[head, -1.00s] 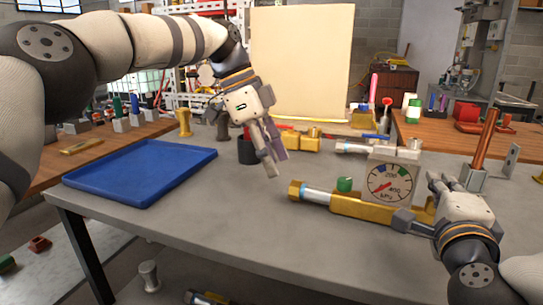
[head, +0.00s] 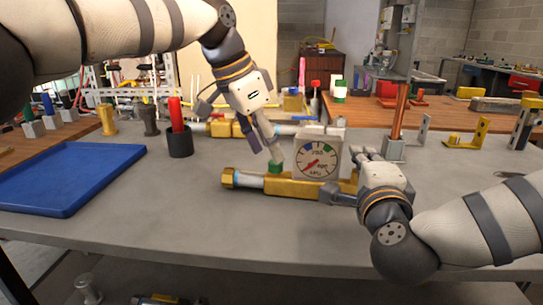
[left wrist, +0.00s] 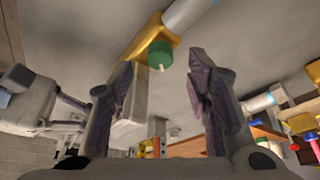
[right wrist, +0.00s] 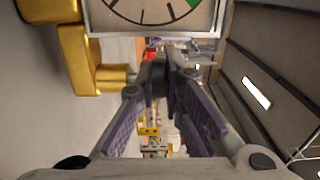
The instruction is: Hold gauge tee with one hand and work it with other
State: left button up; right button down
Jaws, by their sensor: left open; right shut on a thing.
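The gauge tee is a brass body (head: 300,187) with a silver pipe at its left, a square white gauge (head: 317,159) and a green knob (head: 274,167) on top. My right gripper (head: 348,176) is shut on the tee's right end; the gauge and brass also show in the right wrist view (right wrist: 75,45). The exact contact is hard to see there. My left gripper (head: 268,150) is open, pointing down just above the green knob. In the left wrist view the knob (left wrist: 160,54) appears between the two spread fingers, apart from them.
A blue tray (head: 70,177) lies at the left of the grey table. A black cup (head: 180,143) with a red-handled tool stands behind. Another brass fitting (head: 225,129) lies behind my left gripper. A copper rod (head: 399,112) stands upright right of the gauge. The front strip is clear.

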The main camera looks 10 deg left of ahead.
aim_at(272, 162)
pick_arm(q)
jog(key=x, duration=0.3)
jog(key=shift+f, duration=0.15)
jog(key=shift+c, duration=0.4)
grip_shut()
jog(key=m, duration=0.1)
jog(key=m+g, duration=0.1)
jog(key=m, duration=0.1)
jog(key=shift+w+a+m, duration=0.15)
jog(key=shift+w+m, duration=0.05)
jog(key=shift+m, duration=0.1)
jog(key=shift+m+g+h, duration=0.3)
jog(key=shift+m, duration=0.3)
